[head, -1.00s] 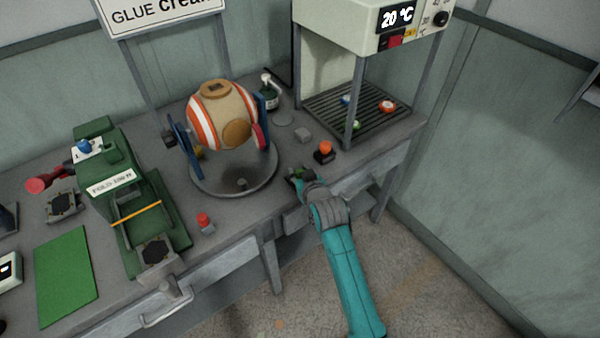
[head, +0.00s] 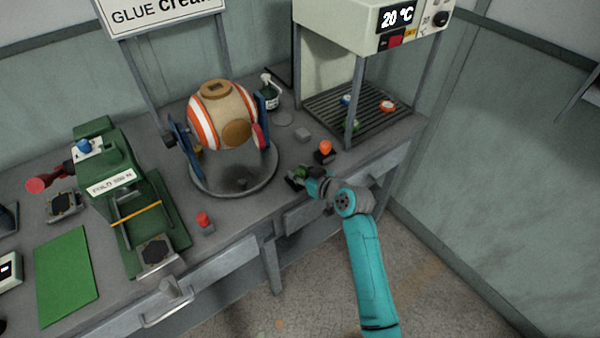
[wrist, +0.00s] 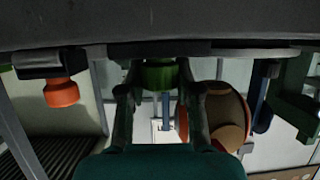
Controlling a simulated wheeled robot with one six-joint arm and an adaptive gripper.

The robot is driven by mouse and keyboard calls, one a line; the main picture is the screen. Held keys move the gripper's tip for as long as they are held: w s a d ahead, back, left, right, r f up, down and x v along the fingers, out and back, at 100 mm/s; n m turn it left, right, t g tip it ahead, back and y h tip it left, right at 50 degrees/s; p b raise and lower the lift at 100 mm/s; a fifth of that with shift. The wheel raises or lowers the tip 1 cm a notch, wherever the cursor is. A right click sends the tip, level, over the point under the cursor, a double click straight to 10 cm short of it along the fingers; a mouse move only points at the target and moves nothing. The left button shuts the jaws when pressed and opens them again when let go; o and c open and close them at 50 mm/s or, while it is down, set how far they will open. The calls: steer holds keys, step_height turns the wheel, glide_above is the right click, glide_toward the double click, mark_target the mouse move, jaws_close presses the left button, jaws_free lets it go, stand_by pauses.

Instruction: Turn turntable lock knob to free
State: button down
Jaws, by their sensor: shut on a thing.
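The turntable (head: 207,187) is a round grey plate on the bench, with a striped ball (head: 237,103) in a blue-armed cradle above it. My gripper (head: 299,178) is at the bench's front edge, just right of the turntable. In the wrist view, which looks upside down, the two dark fingers (wrist: 160,92) are shut on a green knob (wrist: 159,76), one on each side. I take this green knob for the turntable lock knob. In the head view my fingers largely hide it, and its turned position cannot be read.
An orange knob (head: 325,147) stands on a dark base right of my gripper and shows in the wrist view (wrist: 62,92). A red button (head: 203,218) is left of it. A green press (head: 150,215) stands left, and a heater cabinet with a slatted rack (head: 365,128) stands right.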

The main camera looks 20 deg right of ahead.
steer(key=shift+n+g+y, duration=0.5)
steer(key=shift+n+y, duration=0.5)
steer(key=shift+y, duration=0.1)
steer(key=c, duration=0.8)
jaws_free()
steer(key=shift+o, duration=0.2)
steer(key=v, duration=1.2)
